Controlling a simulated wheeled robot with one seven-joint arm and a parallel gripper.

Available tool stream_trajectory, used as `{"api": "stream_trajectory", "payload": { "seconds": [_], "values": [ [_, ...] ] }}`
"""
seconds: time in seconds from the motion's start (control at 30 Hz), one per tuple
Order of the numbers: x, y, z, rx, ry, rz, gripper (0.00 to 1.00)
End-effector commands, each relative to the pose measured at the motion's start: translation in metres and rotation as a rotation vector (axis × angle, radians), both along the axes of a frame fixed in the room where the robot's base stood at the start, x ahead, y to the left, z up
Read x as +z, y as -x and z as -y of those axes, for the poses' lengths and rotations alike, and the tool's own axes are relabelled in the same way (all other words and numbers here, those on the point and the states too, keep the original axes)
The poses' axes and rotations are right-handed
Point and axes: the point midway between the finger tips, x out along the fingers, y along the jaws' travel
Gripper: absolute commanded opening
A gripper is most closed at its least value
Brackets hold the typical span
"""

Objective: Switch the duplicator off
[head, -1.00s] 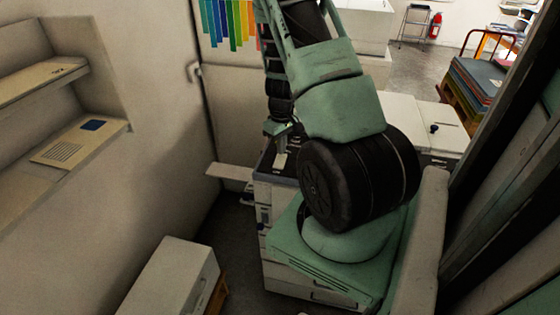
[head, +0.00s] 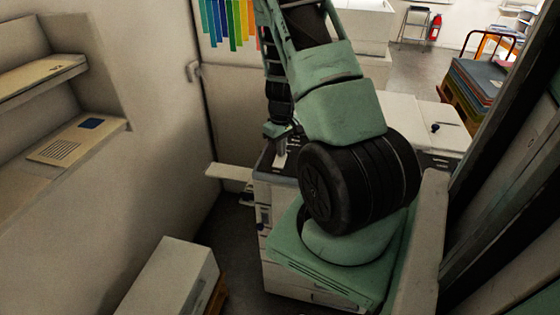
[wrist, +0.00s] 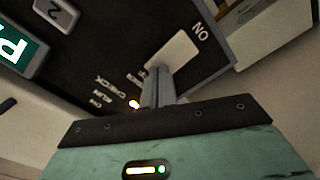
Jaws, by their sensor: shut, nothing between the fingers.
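The duplicator (head: 262,190) is a pale machine with a dark top panel, partly hidden behind my arm in the head view. In the wrist view its dark panel (wrist: 110,55) carries a beige switch plate (wrist: 176,52) with upside-down "ON" lettering beside it. In the head view my gripper (head: 281,150) is over the panel.
A small pale side tray (head: 229,171) sticks out left of the duplicator. A wall with shelves (head: 60,150) stands at the left, and a pale box (head: 172,280) is at the front.

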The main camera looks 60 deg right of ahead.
Motion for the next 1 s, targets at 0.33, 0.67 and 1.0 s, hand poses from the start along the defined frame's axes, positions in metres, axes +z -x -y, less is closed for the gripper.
{"api": "stream_trajectory", "payload": {
  "seconds": [0.33, 0.67, 1.0],
  "values": [
    [-0.003, 0.0, 0.0, 0.0, 0.0, 0.0, 0.0],
    [0.018, 0.0, 0.0, 0.0, 0.0, 0.0, 0.0],
    [0.044, 0.0, 0.0, 0.001, 0.0, 0.001, 0.0]
  ]
}}
